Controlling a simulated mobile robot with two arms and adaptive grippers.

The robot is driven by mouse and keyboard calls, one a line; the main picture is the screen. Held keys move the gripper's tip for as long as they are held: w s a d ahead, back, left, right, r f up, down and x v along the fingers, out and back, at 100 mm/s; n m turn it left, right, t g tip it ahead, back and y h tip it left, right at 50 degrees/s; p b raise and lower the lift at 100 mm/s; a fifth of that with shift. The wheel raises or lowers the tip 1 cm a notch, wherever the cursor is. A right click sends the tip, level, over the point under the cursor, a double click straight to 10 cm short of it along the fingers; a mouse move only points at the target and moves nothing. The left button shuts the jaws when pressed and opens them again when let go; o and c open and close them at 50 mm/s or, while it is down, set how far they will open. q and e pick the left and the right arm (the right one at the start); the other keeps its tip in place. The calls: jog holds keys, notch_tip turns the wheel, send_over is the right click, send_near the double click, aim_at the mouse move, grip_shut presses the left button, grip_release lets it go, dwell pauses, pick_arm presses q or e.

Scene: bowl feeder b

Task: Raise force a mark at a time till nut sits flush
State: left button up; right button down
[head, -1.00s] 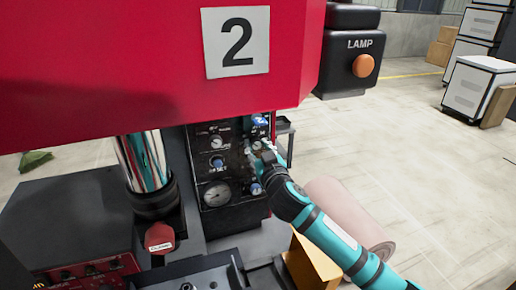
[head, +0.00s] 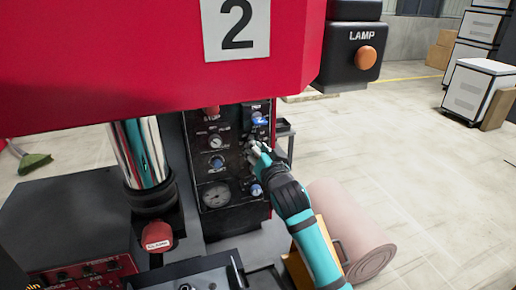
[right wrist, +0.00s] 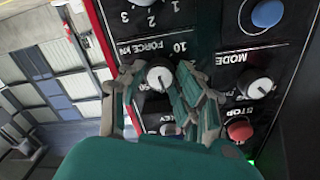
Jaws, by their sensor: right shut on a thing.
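The black control panel (head: 232,165) carries several knobs and a round gauge (head: 215,195). My right gripper (head: 257,150) is at the panel's right side and hides part of it. In the right wrist view, my right gripper (right wrist: 165,92) is shut on the white force knob (right wrist: 160,78), one finger on each side. The knob sits under the label FORCE kN, with the number 10 beside it. A red lever marked CLAMP (head: 157,236) stands at the left below the chrome column (head: 138,153). The nut cannot be made out. My left gripper is out of view.
The red press housing (head: 150,60) overhangs the panel.

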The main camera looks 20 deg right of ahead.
jog(key=shift+m, duration=0.7)
jog(key=shift+r+m, duration=0.1)
jog(key=shift+m, duration=0.2)
jog(key=c, duration=0.9)
grip_release()
jog(key=shift+c, duration=0.2)
jog(key=shift+s, duration=0.1)
jog(key=s, duration=1.2)
jog(key=shift+d, duration=0.1)
